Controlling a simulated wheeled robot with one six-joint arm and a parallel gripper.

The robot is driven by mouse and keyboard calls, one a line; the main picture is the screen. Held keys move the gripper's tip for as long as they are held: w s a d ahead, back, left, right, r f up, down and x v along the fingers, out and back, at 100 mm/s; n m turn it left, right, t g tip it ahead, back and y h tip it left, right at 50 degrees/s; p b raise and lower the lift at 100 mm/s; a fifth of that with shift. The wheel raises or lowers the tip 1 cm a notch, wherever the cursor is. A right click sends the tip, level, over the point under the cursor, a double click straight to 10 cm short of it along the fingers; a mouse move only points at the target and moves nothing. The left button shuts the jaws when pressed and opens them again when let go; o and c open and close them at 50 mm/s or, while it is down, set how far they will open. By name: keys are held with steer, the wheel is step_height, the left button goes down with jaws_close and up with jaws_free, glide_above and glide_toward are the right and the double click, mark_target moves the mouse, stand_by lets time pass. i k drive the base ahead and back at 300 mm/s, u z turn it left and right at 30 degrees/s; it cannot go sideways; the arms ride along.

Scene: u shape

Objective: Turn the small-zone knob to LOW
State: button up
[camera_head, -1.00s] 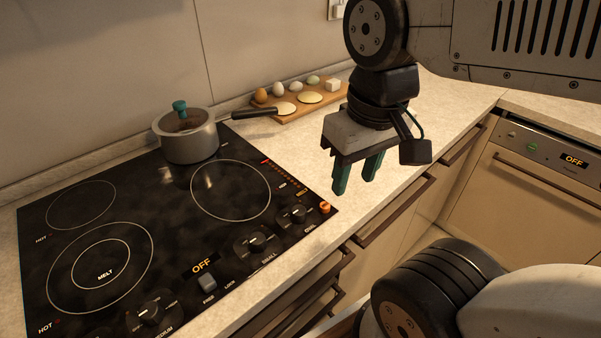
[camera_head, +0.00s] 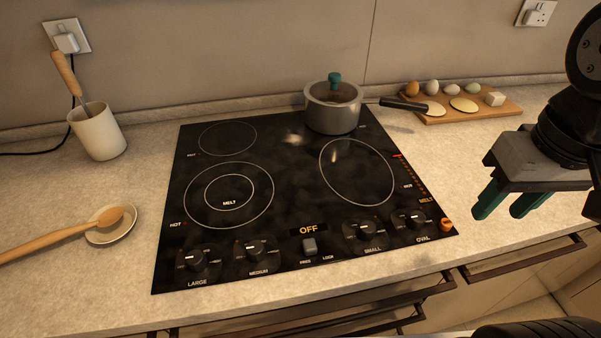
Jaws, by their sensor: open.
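The black cooktop (camera_head: 290,160) is set in the counter, with a row of knobs along its front edge. The small-zone knob (camera_head: 364,232) is the black one above the label SMALL, right of the lit OFF display (camera_head: 308,230). Its exact setting is too small to read. My gripper (camera_head: 507,208) is at the right, open and empty, its two teal fingers pointing down. It is apart from the knob, to the right of the cooktop.
A lidded pot (camera_head: 333,108) stands at the back right of the cooktop. A board (camera_head: 462,107) with eggs and flat rounds is behind. A spoon rest (camera_head: 112,226) is left.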

mark_target(366, 231)
steer(key=k, duration=1)
steer(key=z, duration=0.2)
steer(key=i, duration=0.6)
steer(key=u, duration=0.05)
